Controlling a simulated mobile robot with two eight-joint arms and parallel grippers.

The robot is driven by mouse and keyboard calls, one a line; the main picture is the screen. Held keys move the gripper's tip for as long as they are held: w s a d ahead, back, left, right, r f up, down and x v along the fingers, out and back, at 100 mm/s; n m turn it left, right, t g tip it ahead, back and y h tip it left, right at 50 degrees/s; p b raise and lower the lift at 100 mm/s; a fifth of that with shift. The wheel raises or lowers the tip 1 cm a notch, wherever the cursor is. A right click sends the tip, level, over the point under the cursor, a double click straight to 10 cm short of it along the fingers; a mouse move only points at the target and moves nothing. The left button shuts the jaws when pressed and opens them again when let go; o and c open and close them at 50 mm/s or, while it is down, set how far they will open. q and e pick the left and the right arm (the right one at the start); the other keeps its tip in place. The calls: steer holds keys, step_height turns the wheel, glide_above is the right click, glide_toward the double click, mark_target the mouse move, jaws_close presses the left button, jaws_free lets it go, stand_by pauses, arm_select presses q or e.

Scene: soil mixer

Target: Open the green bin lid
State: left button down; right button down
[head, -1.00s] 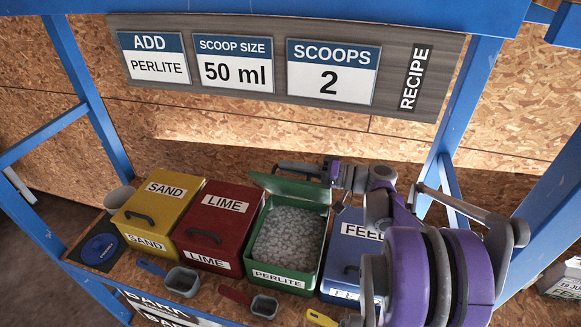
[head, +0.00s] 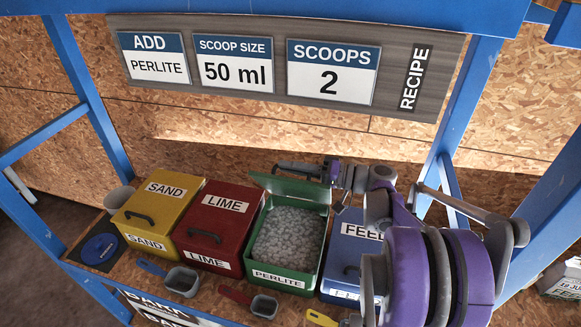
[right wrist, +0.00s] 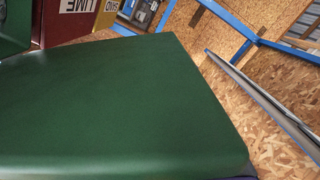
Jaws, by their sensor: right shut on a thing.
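The green bin (head: 283,277), labelled PERLITE, stands on the shelf and is full of white-grey granules. Its green lid (head: 290,188) is swung up at the back, so the bin is open. The lid fills much of the right wrist view (right wrist: 120,95). My right gripper (head: 290,168) is behind the raised lid's upper edge, shut on the lid. The lid hides the exact grip point, and the fingers do not show in the right wrist view. My left gripper is not in view.
A red LIME bin (head: 216,232) and a yellow SAND bin (head: 160,212) stand to the left, lids shut. A blue FEED bin (head: 343,258) stands to the right, partly behind my arm. Several scoops lie in front, including a red-handled one (head: 263,306).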

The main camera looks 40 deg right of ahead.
steer(key=shift+w+d+r, duration=0.3)
steer(key=shift+d, duration=0.05)
steer(key=w+d+r+m+p, duration=0.1)
steer(key=w+d+m, duration=0.4)
steer(key=w+d, duration=0.3)
steer(key=shift+d, duration=0.95)
steer(key=shift+r, duration=0.1)
steer(key=c, duration=0.9)
jaws_free()
steer(key=shift+s, duration=0.1)
